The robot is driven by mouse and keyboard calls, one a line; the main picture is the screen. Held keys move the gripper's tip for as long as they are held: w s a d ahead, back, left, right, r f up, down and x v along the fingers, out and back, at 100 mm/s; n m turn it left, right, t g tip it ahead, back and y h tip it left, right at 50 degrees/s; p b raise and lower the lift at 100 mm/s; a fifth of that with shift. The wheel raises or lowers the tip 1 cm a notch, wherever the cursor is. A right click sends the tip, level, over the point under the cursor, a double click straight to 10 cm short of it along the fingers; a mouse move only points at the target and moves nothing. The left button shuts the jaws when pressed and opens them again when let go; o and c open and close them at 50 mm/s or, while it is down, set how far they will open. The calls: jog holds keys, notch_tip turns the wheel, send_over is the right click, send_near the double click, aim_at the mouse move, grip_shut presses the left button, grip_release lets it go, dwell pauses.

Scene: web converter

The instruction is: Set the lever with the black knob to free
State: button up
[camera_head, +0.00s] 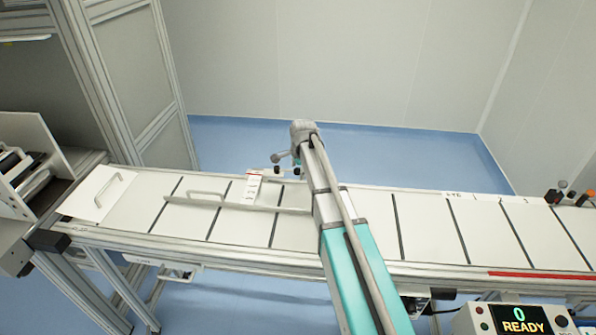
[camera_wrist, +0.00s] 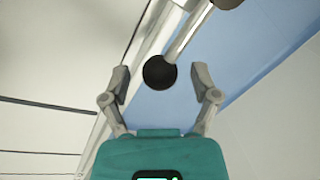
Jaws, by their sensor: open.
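In the wrist view a round black knob (camera_wrist: 158,74) sits on the end of a metal lever rod (camera_wrist: 187,36) that runs up and to the right. My gripper (camera_wrist: 162,78) is open, with one finger on each side of the knob in the picture. Both fingers show space between them and the knob; its depth relative to the fingertips is hard to tell. In the head view my arm reaches across the conveyor to its far edge. Small dark knobs (camera_head: 277,171) show there beside my wrist; which is the lever's knob I cannot tell. No free marking is readable.
The white conveyor table (camera_head: 430,222) runs across the view, with a guide rail and a handle (camera_head: 206,194) on it. A small marked plate (camera_head: 253,188) stands left of my arm. More knobs (camera_head: 563,185) are at far right. A display panel (camera_head: 520,319) reads 0 READY.

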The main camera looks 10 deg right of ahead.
grip_shut()
jog(key=shift+s+d, duration=0.1)
jog(key=shift+d, duration=0.1)
dwell(0.3)
